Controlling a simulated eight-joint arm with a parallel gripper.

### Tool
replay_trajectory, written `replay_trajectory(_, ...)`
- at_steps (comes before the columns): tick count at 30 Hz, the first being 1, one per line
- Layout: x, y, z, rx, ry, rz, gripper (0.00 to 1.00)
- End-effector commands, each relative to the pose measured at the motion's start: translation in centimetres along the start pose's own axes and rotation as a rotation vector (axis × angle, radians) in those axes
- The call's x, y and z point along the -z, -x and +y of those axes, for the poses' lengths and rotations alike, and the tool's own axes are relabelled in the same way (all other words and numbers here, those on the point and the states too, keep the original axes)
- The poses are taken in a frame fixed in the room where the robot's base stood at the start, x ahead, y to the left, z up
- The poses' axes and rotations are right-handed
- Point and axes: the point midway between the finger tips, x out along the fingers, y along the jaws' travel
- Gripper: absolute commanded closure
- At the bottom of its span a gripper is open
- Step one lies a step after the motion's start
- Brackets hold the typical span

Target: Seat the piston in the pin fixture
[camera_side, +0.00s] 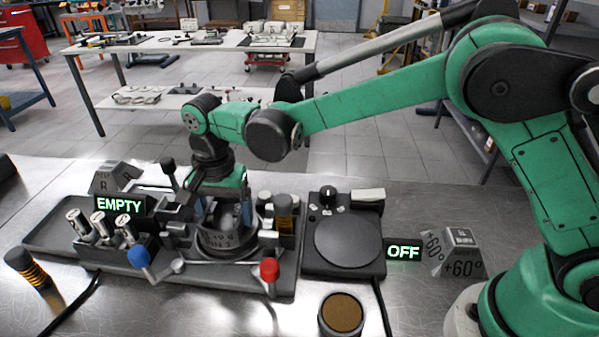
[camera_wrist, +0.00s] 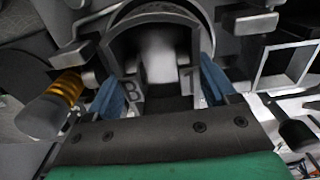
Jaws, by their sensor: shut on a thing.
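My gripper (camera_wrist: 163,88) points down over the pin fixture, its two blue fingers on either side of the piston. The piston (camera_wrist: 182,40) is dark grey with a pale hollow middle, in the upper middle of the wrist view; letters show between the fingers. In the side view, my gripper (camera_side: 228,212) is at the round grey body of the pin fixture (camera_side: 228,250), and the piston is mostly hidden there. A curved metal rim of the fixture lies around the piston in the wrist view. I cannot tell whether the piston rests fully on its seat.
A sign reading EMPTY (camera_side: 120,204) stands at the fixture's left, near several metal pins (camera_side: 101,224). A blue knob (camera_side: 138,257) and a red knob (camera_side: 269,269) stick out in front. A round black plate (camera_side: 347,241) with an OFF sign (camera_side: 403,252) is at right. A brown-topped tin (camera_side: 342,313) stands in front.

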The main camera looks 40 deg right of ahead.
Motion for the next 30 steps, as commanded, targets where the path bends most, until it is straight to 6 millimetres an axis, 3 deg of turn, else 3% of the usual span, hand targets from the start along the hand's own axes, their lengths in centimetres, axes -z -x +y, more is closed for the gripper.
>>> replay_trajectory(30, 0.0, -0.82, 0.0, 0.0, 0.0, 0.0, 1.0)
